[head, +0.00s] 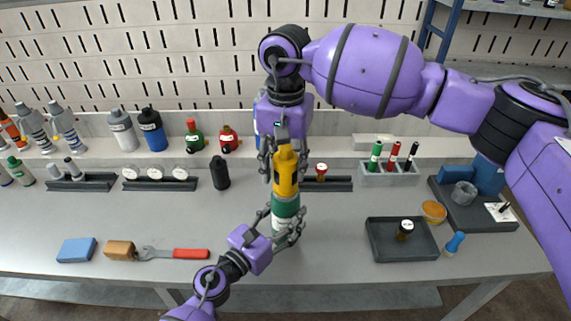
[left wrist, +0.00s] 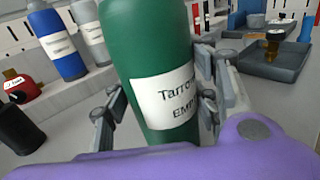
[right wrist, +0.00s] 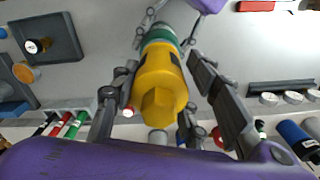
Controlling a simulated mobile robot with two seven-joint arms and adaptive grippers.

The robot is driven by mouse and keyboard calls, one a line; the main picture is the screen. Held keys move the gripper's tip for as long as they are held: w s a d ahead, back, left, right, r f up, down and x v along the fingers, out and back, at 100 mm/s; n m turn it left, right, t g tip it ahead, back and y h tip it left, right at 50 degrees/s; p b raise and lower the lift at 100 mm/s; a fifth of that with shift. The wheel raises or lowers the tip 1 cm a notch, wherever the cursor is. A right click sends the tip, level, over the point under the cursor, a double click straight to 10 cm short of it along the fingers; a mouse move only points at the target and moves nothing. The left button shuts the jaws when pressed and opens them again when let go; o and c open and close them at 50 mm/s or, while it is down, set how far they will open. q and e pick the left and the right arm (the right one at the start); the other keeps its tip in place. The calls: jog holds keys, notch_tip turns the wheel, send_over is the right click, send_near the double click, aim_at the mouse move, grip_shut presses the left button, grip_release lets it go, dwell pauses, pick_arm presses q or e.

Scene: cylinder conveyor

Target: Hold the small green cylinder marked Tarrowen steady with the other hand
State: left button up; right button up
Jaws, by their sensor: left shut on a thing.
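The small green cylinder (head: 286,209) stands upright on the table at the middle of the head view. In the left wrist view the green cylinder (left wrist: 145,50) shows a white label (left wrist: 165,102) reading "Tarro…" and "EM…", cut off by its curve. My left gripper (head: 281,224) is shut on its lower body from the front. A yellow cap-like part (head: 286,172) sits on top of the cylinder, seen from above in the right wrist view (right wrist: 160,85). My right gripper (head: 285,162) has its fingers on both sides of the yellow part, apparently open with small gaps.
A dark tray (head: 380,245) holding a small dark and gold item (head: 405,229) lies to the right. A black bottle (head: 220,173) stands behind.

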pick_arm(q)
jog(key=shift+d, duration=0.1)
pick_arm(e)
grip_shut()
pick_arm(q)
jog(key=shift+s, duration=0.1)
pick_arm(e)
jog(key=m, duration=0.6)
pick_arm(q)
jog(key=shift+d, duration=0.1)
pick_arm(e)
jog(key=o, duration=0.6)
grip_release()
jog(key=shift+w+m, duration=0.1)
jog(key=shift+m, duration=0.2)
jog(key=shift+c, duration=0.2)
jog(key=shift+r, duration=0.1)
pick_arm(q)
jog(key=shift+a, duration=0.25)
pick_arm(e)
notch_tip(320, 180, up, 12)
jog(key=shift+f, duration=0.1)
